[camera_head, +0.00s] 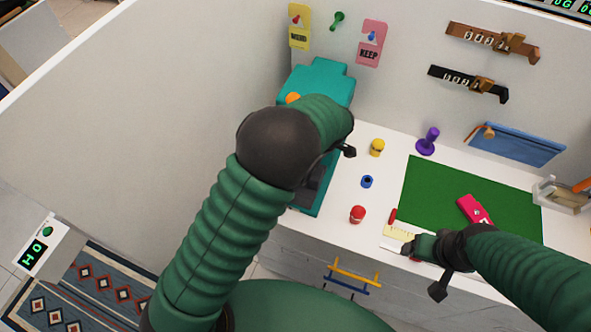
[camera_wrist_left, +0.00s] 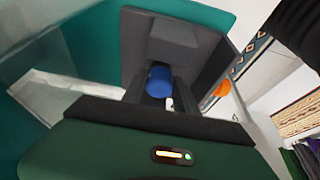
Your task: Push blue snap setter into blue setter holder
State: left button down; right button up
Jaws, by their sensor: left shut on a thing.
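The blue snap setter (camera_wrist_left: 158,80) shows as a blue cylinder between the fingers of my left gripper (camera_wrist_left: 160,95) in the left wrist view. The gripper is shut on it, just in front of a dark grey block (camera_wrist_left: 175,42) of the teal press. In the head view my left arm hides this gripper and the setter. A small blue cylinder with a dark centre (camera_head: 367,181) stands on the white top; I cannot tell whether it is the setter holder. My right gripper (camera_head: 412,247) is near a ruler at the front edge; its opening is not clear.
The teal press (camera_head: 322,82) has an orange knob (camera_wrist_left: 221,89). Yellow (camera_head: 377,148) and red (camera_head: 357,214) pieces and a purple stamp-like piece (camera_head: 427,141) stand nearby. A green mat (camera_head: 430,190) carries a pink-red tool (camera_head: 473,210). A wall closes the left side.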

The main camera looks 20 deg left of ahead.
pick_arm(q)
jog(key=c, duration=1.6)
grip_release()
jog(key=shift+a, duration=0.15)
jog(key=c, duration=0.5)
grip_shut()
jog(key=shift+r+p, duration=1.05)
jog(key=shift+r, duration=0.25)
jog(key=shift+s+r+p, duration=0.1)
jog(key=shift+r+p, duration=1.4)
jog(key=shift+r, duration=0.4)
